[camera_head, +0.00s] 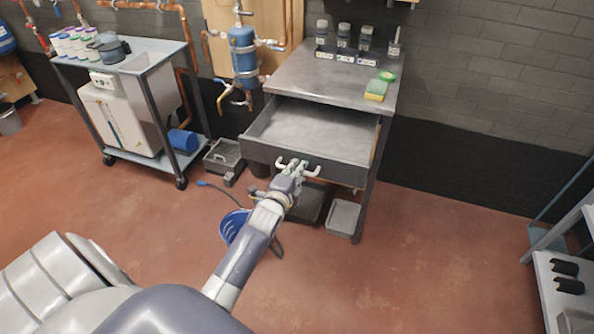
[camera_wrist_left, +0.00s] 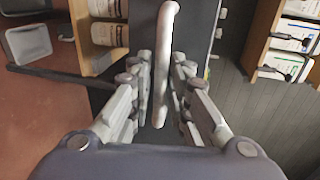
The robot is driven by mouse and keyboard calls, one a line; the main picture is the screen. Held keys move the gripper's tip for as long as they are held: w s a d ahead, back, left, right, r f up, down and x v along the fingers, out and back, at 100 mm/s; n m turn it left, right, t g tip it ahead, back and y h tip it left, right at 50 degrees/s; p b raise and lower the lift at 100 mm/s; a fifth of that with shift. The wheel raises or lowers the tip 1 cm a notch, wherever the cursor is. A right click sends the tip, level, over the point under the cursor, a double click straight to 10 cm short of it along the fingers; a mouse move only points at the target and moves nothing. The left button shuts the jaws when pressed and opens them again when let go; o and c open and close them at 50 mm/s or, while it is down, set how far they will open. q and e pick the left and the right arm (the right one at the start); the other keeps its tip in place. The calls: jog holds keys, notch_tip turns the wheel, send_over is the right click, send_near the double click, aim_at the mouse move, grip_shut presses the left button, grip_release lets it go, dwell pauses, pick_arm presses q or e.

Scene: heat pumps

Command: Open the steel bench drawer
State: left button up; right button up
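The steel bench (camera_head: 300,72) stands against the wall in the head view. Its drawer (camera_head: 312,130) is pulled well out below the top, and its grey inside looks empty. A pale bar handle (camera_head: 311,173) is on the dark drawer front (camera_head: 258,152). My left gripper (camera_head: 297,169) is at this handle. In the left wrist view the handle (camera_wrist_left: 165,65) runs between the two fingers of my left gripper (camera_wrist_left: 164,95), which are close in on both sides of it. My right gripper is not in view.
Several bottles in a rack (camera_head: 345,55) and a sponge (camera_head: 376,90) are on the bench top. A blue-topped cart (camera_head: 140,60) stands left. Open floor lies to the right.

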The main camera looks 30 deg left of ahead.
pick_arm(q)
grip_shut()
jog(key=shift+w, duration=0.1)
jog(key=shift+r+b+x, duration=0.15)
jog(key=shift+b+x, duration=0.05)
jog(key=shift+x, duration=0.55)
jog(key=shift+r+b+x, duration=0.15)
jog(key=shift+b+x, duration=0.05)
jog(key=shift+x, duration=0.5)
grip_release()
jog(key=v, duration=1.2)
